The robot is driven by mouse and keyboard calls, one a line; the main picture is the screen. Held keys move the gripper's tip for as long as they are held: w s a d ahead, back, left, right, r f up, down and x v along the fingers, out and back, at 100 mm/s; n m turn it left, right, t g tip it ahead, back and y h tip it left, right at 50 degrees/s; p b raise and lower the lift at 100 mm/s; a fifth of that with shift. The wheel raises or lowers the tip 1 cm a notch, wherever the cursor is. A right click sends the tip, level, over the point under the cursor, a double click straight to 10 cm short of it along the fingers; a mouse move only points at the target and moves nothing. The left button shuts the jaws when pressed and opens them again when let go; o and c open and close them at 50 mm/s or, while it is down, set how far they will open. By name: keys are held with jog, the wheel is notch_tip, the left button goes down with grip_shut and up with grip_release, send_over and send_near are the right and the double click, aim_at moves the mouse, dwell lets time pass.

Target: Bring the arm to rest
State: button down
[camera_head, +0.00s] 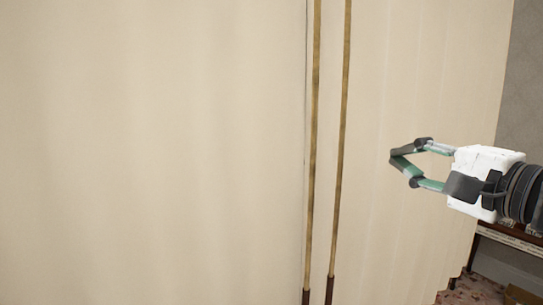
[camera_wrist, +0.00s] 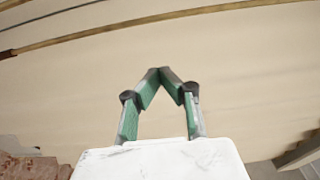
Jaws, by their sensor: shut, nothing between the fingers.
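My gripper (camera_head: 393,160) is at the right in the head view, held out level and pointing left in front of a cream panelled surface (camera_head: 410,60). Its green and dark fingers meet at their tips, with nothing between them. In the wrist view my gripper (camera_wrist: 160,72) also shows shut and empty, with the cream surface (camera_wrist: 240,60) filling most of the background. I cannot tell how far the fingertips are from that surface.
Two long thin brown rods (camera_head: 312,150) run up the cream surface left of my gripper. A dark wooden piece of furniture (camera_head: 510,236) stands at the lower right, by a grey wall (camera_head: 522,80). A patterned reddish floor (camera_head: 470,292) shows below.

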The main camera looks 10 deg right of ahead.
jog(key=s+a+f+n+g+h+b, duration=0.1)
jog(key=f+n, duration=0.4)
jog(key=f, duration=0.8)
jog(key=s+a+f+n+g+h+b, duration=0.2)
jog(key=a+f+n+g+b, duration=0.1)
jog(key=f, duration=1.1)
jog(key=s+a+f+n+g+h+b, duration=0.1)
jog(key=f+n+g+b, duration=0.3)
jog(key=f, duration=0.9)
jog(key=a+n+g+h, duration=0.1)
jog(key=n+g, duration=0.1)
jog(key=shift+s+a+f+n+b, duration=0.15)
jog(key=shift+a+f+n+b, duration=0.15)
jog(key=shift+a, duration=0.05)
